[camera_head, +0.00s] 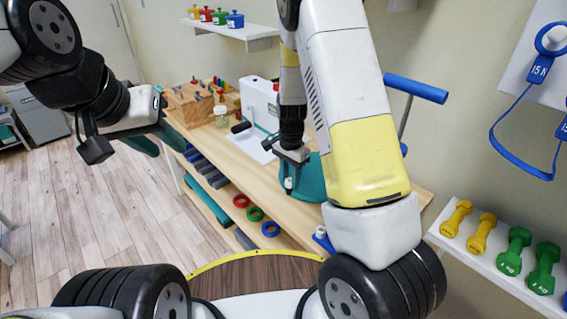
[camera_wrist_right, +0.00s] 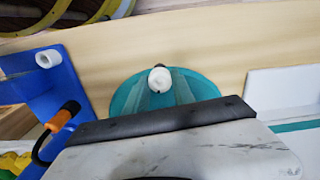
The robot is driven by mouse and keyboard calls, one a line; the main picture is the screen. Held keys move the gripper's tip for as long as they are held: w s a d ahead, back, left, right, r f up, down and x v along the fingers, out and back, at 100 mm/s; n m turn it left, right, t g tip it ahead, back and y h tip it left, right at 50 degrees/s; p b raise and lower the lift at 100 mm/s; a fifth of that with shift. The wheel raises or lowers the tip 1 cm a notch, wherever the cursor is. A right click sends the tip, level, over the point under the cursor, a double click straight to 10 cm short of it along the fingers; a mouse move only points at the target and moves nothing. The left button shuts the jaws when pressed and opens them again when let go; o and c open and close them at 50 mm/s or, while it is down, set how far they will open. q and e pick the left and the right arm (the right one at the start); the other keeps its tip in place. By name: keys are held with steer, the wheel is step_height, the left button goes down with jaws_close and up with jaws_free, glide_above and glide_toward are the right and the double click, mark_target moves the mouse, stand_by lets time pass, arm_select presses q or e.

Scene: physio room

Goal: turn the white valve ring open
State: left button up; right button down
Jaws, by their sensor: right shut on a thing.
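A small white round piece, which I take for the white valve ring (camera_wrist_right: 160,79), stands in front of a teal rounded body (camera_wrist_right: 122,100) in the right wrist view. In the head view the teal body (camera_head: 314,180) sits on the wooden bench, and the white ring (camera_head: 289,183) shows at the tip of my right gripper (camera_head: 290,170). My right gripper is shut on the ring; its fingers partly blend with the teal body in the wrist view. How far the ring is turned cannot be told. My left gripper (camera_head: 160,142) is open and empty, left of the bench.
The wooden bench (camera_head: 240,150) holds a white panel (camera_head: 258,100) and a wooden peg block (camera_head: 190,105) behind the ring. A blue stand (camera_wrist_right: 65,85) is beside the teal body. Dumbbells (camera_head: 515,250) lie on a shelf at right. Floor at left is clear.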

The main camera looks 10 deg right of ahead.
steer(key=shift+n, duration=0.8)
steer(key=c, duration=1.1)
jaws_free()
steer(key=shift+o, duration=0.2)
step_height(320, 180, up, 8)
steer(key=shift+f, duration=0.1)
